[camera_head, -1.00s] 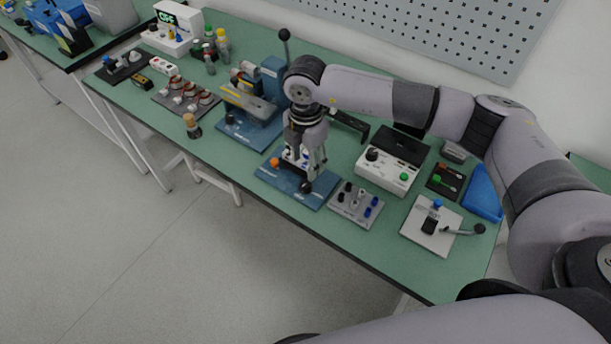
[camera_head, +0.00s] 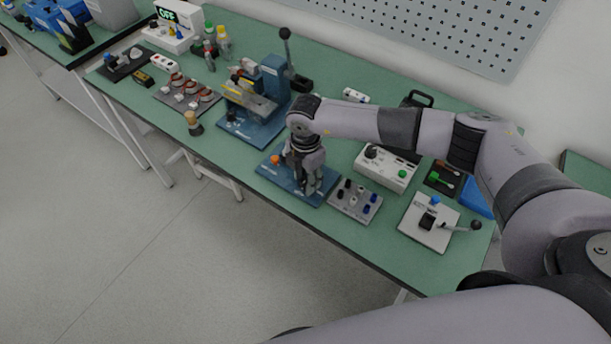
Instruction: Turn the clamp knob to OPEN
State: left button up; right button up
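A blue fixture plate (camera_head: 272,173) lies near the front edge of the green bench, with an orange knob (camera_head: 276,160) on its left part. My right gripper (camera_head: 309,190) points down over the right part of this plate. Its fingers reach low, close to the plate, and cover the spot of a dark round knob there. That knob is hidden now, so I cannot tell whether the fingers touch it or which way it is turned. The finger gap is too small and dark to judge. My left gripper is not in view.
A blue press stand with an upright lever (camera_head: 286,50) stands behind left. A connector block (camera_head: 353,201), a white box with dials (camera_head: 386,168) and a white lever plate (camera_head: 427,222) stand to the right. A brush (camera_head: 193,123) is at the front left.

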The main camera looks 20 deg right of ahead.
grip_shut()
dwell(0.4)
jog(key=n+b, duration=0.3)
jog(key=shift+f+n, duration=0.15)
jog(key=shift+n, duration=0.15)
jog(key=n+b, duration=0.3)
jog(key=n, duration=0.1)
jog(key=n+b, duration=0.5)
jog(key=shift+n, duration=0.3)
jog(key=shift+n+b, duration=1.4)
jog(key=shift+n, duration=0.2)
jog(key=shift+r, duration=0.2)
